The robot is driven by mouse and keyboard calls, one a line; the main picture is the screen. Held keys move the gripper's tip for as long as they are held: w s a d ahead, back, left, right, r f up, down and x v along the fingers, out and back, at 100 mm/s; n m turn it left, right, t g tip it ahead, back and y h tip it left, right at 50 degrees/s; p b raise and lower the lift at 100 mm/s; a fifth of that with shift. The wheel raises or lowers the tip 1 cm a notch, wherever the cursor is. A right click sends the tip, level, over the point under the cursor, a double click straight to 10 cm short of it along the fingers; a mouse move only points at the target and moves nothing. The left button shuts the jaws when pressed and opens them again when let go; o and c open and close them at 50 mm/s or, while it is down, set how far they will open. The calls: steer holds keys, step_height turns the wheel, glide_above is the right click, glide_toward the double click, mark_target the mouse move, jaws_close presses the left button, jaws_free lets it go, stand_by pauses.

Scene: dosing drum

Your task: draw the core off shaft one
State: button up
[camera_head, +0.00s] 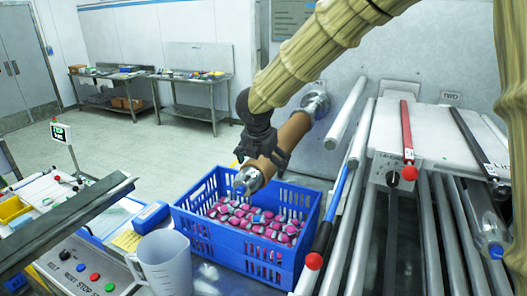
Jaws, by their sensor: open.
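The core, a brown tube (291,134), sits around a metal shaft (241,183) whose silver tip shows at the near left end. The shaft points from a round silver hub (316,102) on the grey machine wall out over a blue crate. My gripper (268,158), black, is at the middle of the core with its fingers over and beside it. The jaws are open. The gripper hides part of the core, and I cannot tell whether the fingers touch it.
The blue crate (236,245) below holds many pink-and-grey packets. A clear jug (163,265) stands left of it, near a button panel (84,275). Metal rollers (353,225) and red-ended levers (408,145) crowd the right. Open floor lies at the back left.

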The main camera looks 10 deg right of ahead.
steer(key=shift+g, duration=0.3)
steer(key=w+f, duration=0.1)
steer(key=w, duration=0.1)
steer(key=w+f, duration=0.4)
steer(key=shift+w+d+f, duration=0.15)
steer(key=shift+w, duration=0.15)
steer(key=shift+d, duration=0.1)
steer(key=shift+s, duration=0.3)
steer(key=s, duration=0.1)
steer(key=s+r, duration=0.2)
steer(key=shift+s+a, duration=0.1)
steer(key=shift+a, duration=0.15)
steer(key=c, duration=0.7)
steer(key=shift+w+d+f, duration=0.5)
steer(key=shift+w+d, duration=0.2)
steer(key=shift+d, duration=0.1)
steer(key=c, duration=0.5)
steer(key=shift+a, duration=0.95)
steer(key=shift+c, duration=1.2)
steer(key=shift+d+f, duration=0.15)
steer(key=shift+d, duration=0.35)
steer(key=o, duration=1)
steer(key=shift+a, duration=0.15)
steer(key=shift+c, duration=0.2)
steer(key=shift+a, duration=0.15)
steer(key=c, duration=0.4)
steer(key=shift+c, duration=1.3)
